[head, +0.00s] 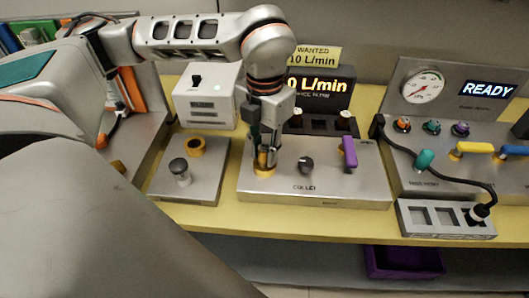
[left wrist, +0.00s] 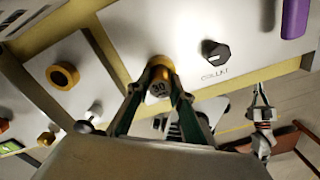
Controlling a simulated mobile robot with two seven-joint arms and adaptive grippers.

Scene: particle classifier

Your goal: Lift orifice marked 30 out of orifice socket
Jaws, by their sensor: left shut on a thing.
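The gold ring of the orifice socket (head: 264,172) shows right below the fingertips, on the grey panel. Whether the orifice is still seated in the socket or a little above it, I cannot tell. What looks like my right gripper (left wrist: 262,112) shows small in the left wrist view, its jaws unclear.
Right of the socket are a black knob (head: 306,164) and a purple lever (head: 349,152). On the left plate are a gold ring (head: 196,146) and a silver knob (head: 180,170). A lit display (head: 318,86) and white switch box (head: 206,96) stand behind. A black cable (head: 455,182) runs at right.

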